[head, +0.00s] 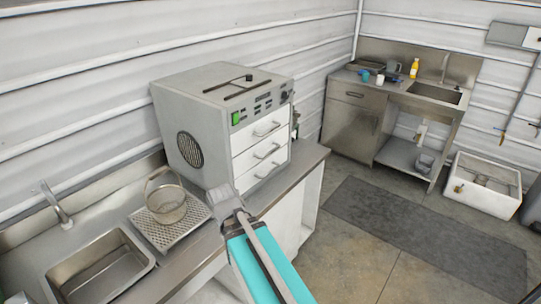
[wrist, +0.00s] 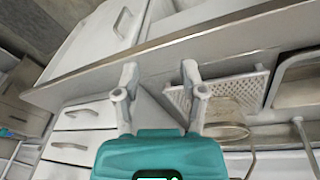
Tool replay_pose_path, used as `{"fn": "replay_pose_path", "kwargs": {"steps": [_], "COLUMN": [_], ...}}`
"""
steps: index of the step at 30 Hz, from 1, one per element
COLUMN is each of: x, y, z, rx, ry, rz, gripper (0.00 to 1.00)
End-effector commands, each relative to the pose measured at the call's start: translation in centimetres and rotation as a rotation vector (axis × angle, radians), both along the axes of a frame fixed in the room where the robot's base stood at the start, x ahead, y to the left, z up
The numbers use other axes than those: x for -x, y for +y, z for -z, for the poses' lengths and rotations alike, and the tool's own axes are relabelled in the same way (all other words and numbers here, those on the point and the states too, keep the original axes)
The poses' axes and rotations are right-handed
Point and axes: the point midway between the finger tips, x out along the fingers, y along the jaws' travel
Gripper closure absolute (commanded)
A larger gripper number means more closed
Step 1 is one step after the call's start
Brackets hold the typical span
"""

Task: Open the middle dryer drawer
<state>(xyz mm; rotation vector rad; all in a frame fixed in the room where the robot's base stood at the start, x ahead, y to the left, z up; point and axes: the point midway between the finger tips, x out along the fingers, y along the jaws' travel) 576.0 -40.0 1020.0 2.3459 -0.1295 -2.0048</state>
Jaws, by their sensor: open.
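The dryer (head: 190,118) is a grey box on the counter, with three white drawers on its front. The middle drawer (head: 248,158) is between the top drawer (head: 246,137) and the bottom drawer (head: 249,181). All three look shut, each with a bar handle. In the wrist view the dryer drawers show at the lower left, with the middle handle (wrist: 70,147) in the stack. My gripper (wrist: 160,70) is open and empty over the counter, apart from the handles. In the head view my arm's end is in front of and below the dryer; the fingertips are hard to make out.
A wire basket (head: 167,207) stands on a perforated tray (head: 190,236) left of my arm, beside a sink (head: 100,265). The counter edge (wrist: 150,48) runs under my gripper. A steel sink unit (head: 352,110) and white tub (head: 480,205) stand at the back right. The floor mat (head: 410,235) is clear.

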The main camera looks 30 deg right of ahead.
Motion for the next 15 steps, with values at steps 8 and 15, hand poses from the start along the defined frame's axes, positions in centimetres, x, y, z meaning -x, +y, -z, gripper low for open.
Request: {"fn": "replay_pose_path", "kwargs": {"steps": [8,15], "x": [-6.7,-11.2], "y": [-8.7,-16.2], "z": [1.9,1.2], "rx": [0.218,0.441], "ry": [-0.291,-0.528], "rz": [0.007,-0.043], "gripper": [0.46,0.46]}}
